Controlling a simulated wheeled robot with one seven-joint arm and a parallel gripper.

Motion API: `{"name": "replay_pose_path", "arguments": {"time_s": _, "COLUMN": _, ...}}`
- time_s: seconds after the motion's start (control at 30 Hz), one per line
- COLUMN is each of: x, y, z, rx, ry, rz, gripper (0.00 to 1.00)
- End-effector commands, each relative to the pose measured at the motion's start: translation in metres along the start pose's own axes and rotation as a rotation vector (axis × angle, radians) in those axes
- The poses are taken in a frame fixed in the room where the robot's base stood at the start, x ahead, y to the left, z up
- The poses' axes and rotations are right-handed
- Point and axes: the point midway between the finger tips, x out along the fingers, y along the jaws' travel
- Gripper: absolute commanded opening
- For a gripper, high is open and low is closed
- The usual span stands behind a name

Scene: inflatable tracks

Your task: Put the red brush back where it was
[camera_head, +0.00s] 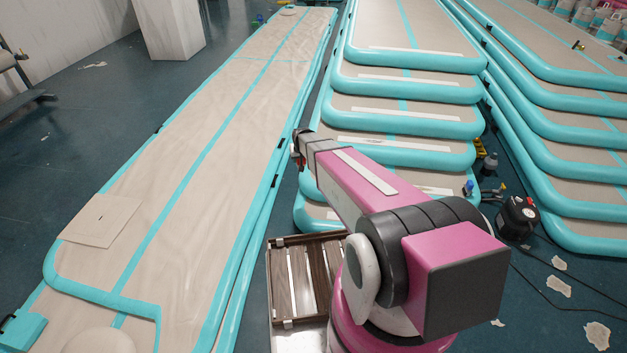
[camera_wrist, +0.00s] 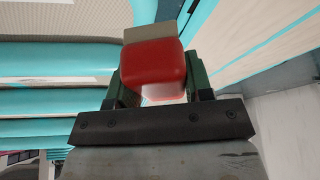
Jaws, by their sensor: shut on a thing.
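In the wrist view, my gripper (camera_wrist: 160,92) is shut on a red thing with a tan block at its far end, which I take to be the red brush (camera_wrist: 152,68). The dark green fingers stand on either side of it. In the head view, my gripper (camera_head: 297,150) is small and partly hidden at the end of my pink arm, by the right edge of the long beige track. The brush is too small to make out clearly there.
A long beige and teal inflatable track (camera_head: 190,130) lies at left. Stacked tracks (camera_head: 405,105) rise at centre and right. A wooden slatted crate (camera_head: 300,240) is below my arm. A black pump (camera_head: 518,218) with cables sits on the floor at right.

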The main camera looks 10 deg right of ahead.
Motion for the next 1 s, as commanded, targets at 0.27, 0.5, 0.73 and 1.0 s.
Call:
{"name": "replay_pose_path", "arguments": {"time_s": 0.27, "x": 0.068, "y": -0.011, "z": 0.022, "rx": -0.01, "ry": -0.001, "rz": -0.004, "gripper": 0.24}}
{"name": "replay_pose_path", "arguments": {"time_s": 0.5, "x": 0.094, "y": 0.007, "z": 0.015, "rx": -0.009, "ry": 0.001, "rz": -0.003, "gripper": 0.24}}
{"name": "replay_pose_path", "arguments": {"time_s": 0.73, "x": 0.131, "y": 0.043, "z": -0.001, "rx": -0.009, "ry": 0.0, "rz": -0.004, "gripper": 0.24}}
{"name": "replay_pose_path", "arguments": {"time_s": 1.0, "x": 0.162, "y": 0.075, "z": -0.014, "rx": -0.01, "ry": 0.0, "rz": -0.005, "gripper": 0.24}}
